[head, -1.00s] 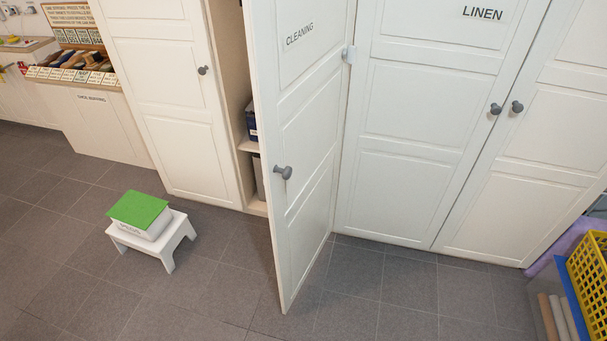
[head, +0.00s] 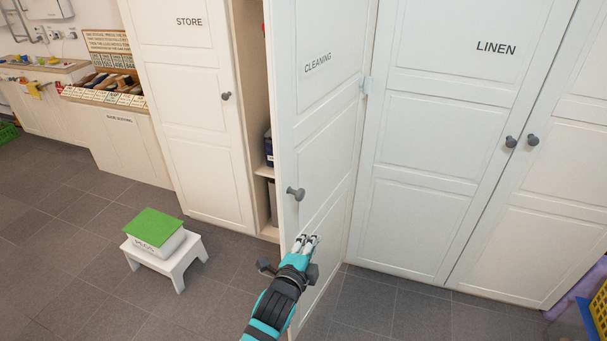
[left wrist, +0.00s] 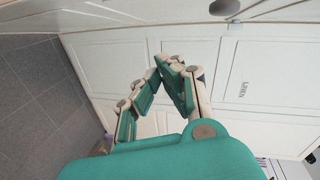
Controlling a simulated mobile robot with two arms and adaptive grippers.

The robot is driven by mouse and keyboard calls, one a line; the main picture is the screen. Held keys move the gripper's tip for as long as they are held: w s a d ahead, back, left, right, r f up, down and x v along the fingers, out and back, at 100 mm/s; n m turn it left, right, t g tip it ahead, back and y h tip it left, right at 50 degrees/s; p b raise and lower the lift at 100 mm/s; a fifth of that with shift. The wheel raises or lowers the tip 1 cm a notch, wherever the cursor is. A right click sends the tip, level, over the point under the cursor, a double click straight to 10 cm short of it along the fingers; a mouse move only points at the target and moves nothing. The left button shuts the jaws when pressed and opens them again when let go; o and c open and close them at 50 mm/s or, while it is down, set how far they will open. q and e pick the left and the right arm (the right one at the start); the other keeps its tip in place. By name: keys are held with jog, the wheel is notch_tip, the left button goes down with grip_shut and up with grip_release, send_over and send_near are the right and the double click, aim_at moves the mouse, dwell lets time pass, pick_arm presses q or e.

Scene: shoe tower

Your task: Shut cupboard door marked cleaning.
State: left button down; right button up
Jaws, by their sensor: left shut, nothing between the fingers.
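The cupboard door marked CLEANING (head: 318,110) stands open, swung out into the room, with its hinge side at the right beside the LINEN cupboard. Its grey round knob (head: 296,193) is on the free edge side. My left gripper (head: 306,238) is in front of the door's marked face, below the knob, with its fingers shut and empty. I cannot tell whether it touches the door. In the left wrist view the shut fingers (left wrist: 172,62) show before white cupboard panels, and a grey knob (left wrist: 224,7) is at the top edge. My right gripper is not in view.
The open cupboard shows shelves with a dark blue box (head: 268,147). The STORE door (head: 190,80) and LINEN doors (head: 435,130) are shut. A white step stool (head: 178,262) with a green-topped box (head: 154,230) stands on the floor at left. A yellow crate (head: 601,310) is at lower right.

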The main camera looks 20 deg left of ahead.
pick_arm(q)
notch_tip(320, 180, up, 12)
jog(key=a+m+t, duration=0.1)
jog(key=m+t, duration=0.1)
jog(key=t, duration=0.1)
jog(key=shift+y, duration=0.4)
jog(key=w+a+p, duration=0.1)
jog(key=w, duration=0.2)
jog(key=w+a+p, duration=0.1)
jog(key=w+a, duration=0.1)
jog(key=w, duration=0.2)
jog(key=w+a+p, duration=0.1)
jog(key=w, duration=0.3)
jog(key=shift+a+r+p, duration=0.25)
jog(key=shift+p, duration=0.15)
jog(key=shift+w+d, duration=0.1)
jog(key=shift+d, duration=0.05)
